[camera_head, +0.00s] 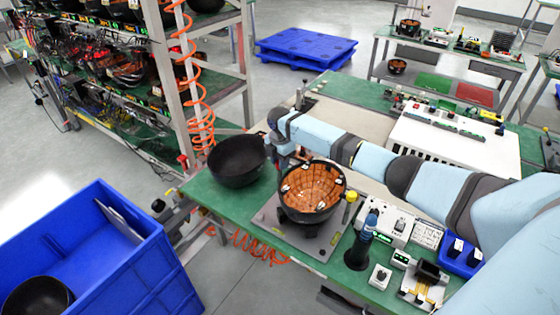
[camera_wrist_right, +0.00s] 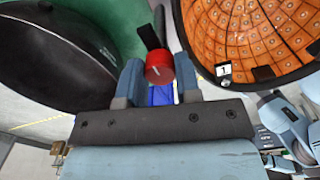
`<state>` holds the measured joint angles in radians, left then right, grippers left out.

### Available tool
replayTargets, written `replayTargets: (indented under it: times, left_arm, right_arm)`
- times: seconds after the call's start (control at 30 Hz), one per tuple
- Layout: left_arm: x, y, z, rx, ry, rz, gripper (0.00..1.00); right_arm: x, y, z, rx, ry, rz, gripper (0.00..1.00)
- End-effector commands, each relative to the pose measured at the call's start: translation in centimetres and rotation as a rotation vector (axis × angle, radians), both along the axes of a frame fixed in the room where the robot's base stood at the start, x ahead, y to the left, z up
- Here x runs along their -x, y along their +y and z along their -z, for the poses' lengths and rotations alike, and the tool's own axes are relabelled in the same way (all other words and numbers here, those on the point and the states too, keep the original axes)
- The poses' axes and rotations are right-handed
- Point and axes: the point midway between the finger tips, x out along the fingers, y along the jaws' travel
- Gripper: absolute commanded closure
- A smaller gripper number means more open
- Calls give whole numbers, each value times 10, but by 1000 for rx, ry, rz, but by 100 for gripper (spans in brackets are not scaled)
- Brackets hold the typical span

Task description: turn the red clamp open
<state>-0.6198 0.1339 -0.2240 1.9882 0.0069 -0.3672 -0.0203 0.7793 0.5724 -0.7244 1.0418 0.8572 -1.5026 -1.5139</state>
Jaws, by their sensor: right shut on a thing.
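The red clamp (camera_wrist_right: 160,66) shows in the right wrist view as a round red knob with a pale mark on its face and a dark lever behind it. My right gripper (camera_wrist_right: 157,82) is shut on the red clamp, with one finger on each side of it. In the head view my right gripper (camera_head: 300,153) is small and partly hidden behind the bowl with orange panels (camera_head: 312,185). That bowl stands on a grey plate (camera_head: 267,225) and also shows at the top right of the right wrist view (camera_wrist_right: 245,35). My left gripper is not in view.
A black bowl (camera_head: 237,162) sits on the green table left of the orange-panelled bowl. A dark bottle-shaped tool (camera_head: 362,240) and small devices (camera_head: 398,228) stand to the right. A blue crate (camera_head: 130,262) is at the lower left, a rack (camera_head: 175,75) behind.

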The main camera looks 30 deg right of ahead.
Motion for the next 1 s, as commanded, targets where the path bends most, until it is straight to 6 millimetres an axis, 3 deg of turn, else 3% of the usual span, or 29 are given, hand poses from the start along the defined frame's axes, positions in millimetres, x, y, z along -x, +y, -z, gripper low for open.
replayTargets:
  times: [0.07,0.1,0.2,0.57,0.77,1.0]
  left_arm:
    - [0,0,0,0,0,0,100]
    - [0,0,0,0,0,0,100]
    - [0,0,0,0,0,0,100]
    - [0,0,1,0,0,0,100]
    - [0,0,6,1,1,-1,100]
    - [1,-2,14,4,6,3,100]
  right_arm:
    - [0,1,0,-2,0,-1,93]
    - [0,1,0,-2,-1,-1,67]
    - [0,1,0,-2,0,0,44]
    - [0,0,-5,0,-1,0,43]
    - [-1,0,-36,0,-4,-1,43]
    - [-1,1,-92,-1,-4,-1,43]
